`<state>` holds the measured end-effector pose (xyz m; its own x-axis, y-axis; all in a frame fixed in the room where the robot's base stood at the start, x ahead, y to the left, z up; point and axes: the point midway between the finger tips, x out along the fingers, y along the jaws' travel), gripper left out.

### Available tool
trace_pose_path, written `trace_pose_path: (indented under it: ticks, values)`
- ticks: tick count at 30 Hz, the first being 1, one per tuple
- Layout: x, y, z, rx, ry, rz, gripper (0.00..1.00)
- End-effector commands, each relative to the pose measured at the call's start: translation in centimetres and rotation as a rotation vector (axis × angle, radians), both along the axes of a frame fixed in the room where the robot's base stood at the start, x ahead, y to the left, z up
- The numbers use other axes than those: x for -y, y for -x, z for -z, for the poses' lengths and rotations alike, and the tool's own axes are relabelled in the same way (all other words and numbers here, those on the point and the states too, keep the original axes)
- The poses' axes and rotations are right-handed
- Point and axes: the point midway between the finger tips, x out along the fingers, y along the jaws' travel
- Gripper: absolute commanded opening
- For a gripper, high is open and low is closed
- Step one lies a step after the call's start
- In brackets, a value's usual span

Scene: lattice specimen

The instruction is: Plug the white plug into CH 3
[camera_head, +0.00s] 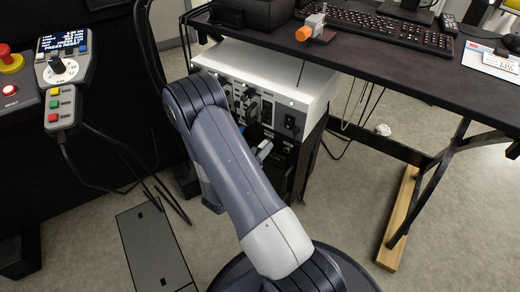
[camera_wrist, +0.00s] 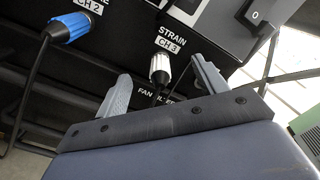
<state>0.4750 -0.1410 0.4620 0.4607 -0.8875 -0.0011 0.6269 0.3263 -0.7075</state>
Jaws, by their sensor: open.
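The white plug (camera_wrist: 160,63) sits upright at the panel, directly below the STRAIN CH 3 label (camera_wrist: 171,37). Its dark cable hangs down from it. It looks to be in the CH 3 socket, but how deep I cannot tell. My gripper (camera_wrist: 162,73) is open in the wrist view, with one finger on each side of the plug and visible gaps to both. In the head view my arm covers much of the cabinet front, and I cannot make out the plug there.
A blue plug (camera_wrist: 70,27) with a dark cable is at CH 2, to the left. A power switch (camera_wrist: 256,15) is at the upper right. The cabinet (camera_head: 270,75) stands under the black desk (camera_head: 430,75). A control box with a joystick (camera_head: 62,68) is at the left.

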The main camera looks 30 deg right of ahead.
Motion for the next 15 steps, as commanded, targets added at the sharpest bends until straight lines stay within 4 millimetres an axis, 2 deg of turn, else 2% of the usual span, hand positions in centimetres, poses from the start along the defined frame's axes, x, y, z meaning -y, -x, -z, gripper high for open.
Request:
trace_pose_path:
  ticks: [15]
  values:
    - [-3.2, 1.6, 0.0, -0.001, 0.001, -0.002, 0.68]
